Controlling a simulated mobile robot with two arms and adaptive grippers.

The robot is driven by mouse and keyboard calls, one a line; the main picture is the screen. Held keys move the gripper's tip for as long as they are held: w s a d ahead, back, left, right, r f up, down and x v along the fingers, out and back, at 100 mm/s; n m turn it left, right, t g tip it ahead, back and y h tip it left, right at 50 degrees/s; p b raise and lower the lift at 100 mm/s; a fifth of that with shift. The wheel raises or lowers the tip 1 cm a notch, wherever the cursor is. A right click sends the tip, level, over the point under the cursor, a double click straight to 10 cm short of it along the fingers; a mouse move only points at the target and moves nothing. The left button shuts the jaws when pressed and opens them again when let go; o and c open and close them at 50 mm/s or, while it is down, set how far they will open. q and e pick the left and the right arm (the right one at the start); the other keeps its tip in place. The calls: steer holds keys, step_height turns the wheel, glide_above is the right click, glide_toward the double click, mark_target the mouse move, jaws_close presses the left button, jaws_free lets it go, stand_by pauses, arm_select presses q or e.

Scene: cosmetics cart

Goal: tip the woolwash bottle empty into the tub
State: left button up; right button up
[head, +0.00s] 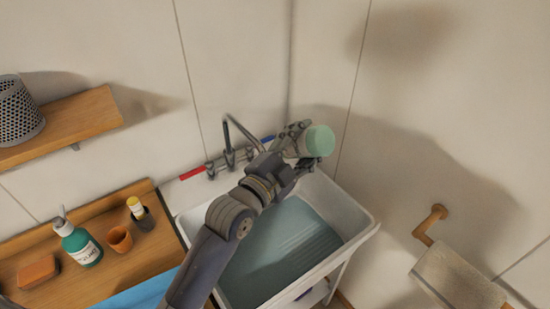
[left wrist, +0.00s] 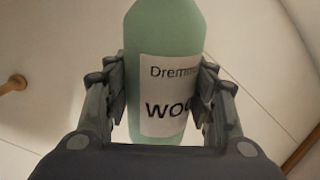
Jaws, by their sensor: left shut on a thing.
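The woolwash bottle (head: 321,140) is pale green, and its round end faces me in the head view. In the left wrist view the bottle (left wrist: 166,32) has a white label reading "Dremm..." and "WOO...". My left gripper (head: 305,147) is shut on it, one finger on each side, as the left wrist view (left wrist: 162,92) also shows. The gripper holds it above the back right part of the tub (head: 364,230), a white basin with blue-grey water or a washboard-like floor inside. The bottle looks tilted; its mouth is hidden. My right gripper is not in view.
A tap (head: 229,142) with red and blue handles stands at the tub's back. A wooden counter (head: 82,284) at left holds a green pump bottle (head: 80,246), an orange cup (head: 119,239) and a soap bar (head: 38,272). A towel (head: 456,277) hangs at right.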

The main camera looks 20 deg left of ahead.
arm_select(q)
steer(key=f+m, duration=0.1)
steer(key=d+f+m, duration=0.1)
steer(key=m, duration=0.1)
steer(key=shift+s+d, duration=0.25)
steer(key=shift+s, duration=0.05)
step_height(320, 180, down, 14)
steer(key=m+g+h+b, duration=0.1)
steer(key=m+b, duration=0.4)
steer(key=m, duration=1.8)
steer(key=shift+d+h, duration=0.3)
steer(key=shift+d, duration=0.05)
steer(key=shift+s+f, duration=0.2)
